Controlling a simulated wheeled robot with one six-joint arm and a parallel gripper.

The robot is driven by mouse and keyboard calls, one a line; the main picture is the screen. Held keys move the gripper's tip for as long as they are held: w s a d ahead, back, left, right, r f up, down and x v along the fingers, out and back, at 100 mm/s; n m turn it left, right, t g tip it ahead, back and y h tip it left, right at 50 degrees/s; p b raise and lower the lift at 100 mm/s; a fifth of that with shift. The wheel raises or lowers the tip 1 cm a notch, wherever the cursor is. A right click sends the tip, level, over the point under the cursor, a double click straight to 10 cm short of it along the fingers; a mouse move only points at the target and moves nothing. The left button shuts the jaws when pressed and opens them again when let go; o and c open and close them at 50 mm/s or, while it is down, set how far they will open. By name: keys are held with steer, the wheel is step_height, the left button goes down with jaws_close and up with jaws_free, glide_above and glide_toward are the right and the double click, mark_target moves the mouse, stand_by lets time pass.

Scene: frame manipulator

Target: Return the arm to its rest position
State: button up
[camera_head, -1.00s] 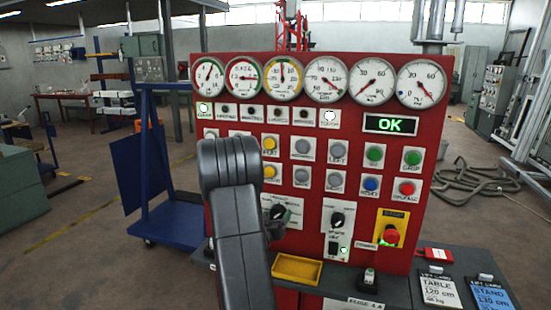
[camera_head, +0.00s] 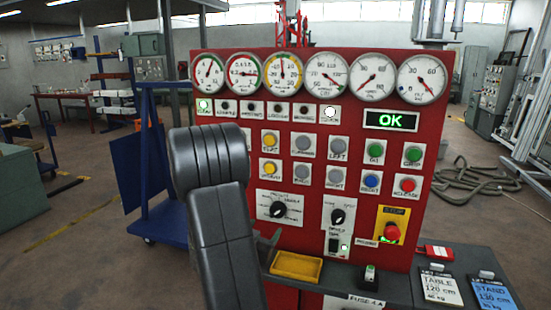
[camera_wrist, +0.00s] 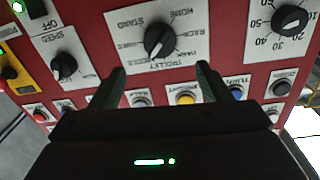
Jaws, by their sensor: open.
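My arm (camera_head: 215,190) rises in front of the left part of the red control panel (camera_head: 350,140) in the head view. Its dark forearm hides some buttons at the panel's left side. My gripper (camera_wrist: 160,75) is open and empty in the wrist view, its two dark fingers apart. The black selector knob (camera_wrist: 158,40), with labels including HOME, PARK and TROLLEY, shows beyond and between the fingertips, clear of them. In the head view this knob (camera_head: 278,210) is uncovered. Only a small part of the gripper shows there, beside the forearm and below the knob.
A green OK display (camera_head: 391,121) is lit under the gauges. A yellow tray (camera_head: 296,266) and two lift cards (camera_head: 440,287) lie on the grey ledge. A red stop button (camera_head: 391,232) sits at lower right. A blue trolley (camera_head: 170,215) stands left of the panel.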

steer(key=shift+v, duration=1.9)
steer(key=shift+r, duration=0.15)
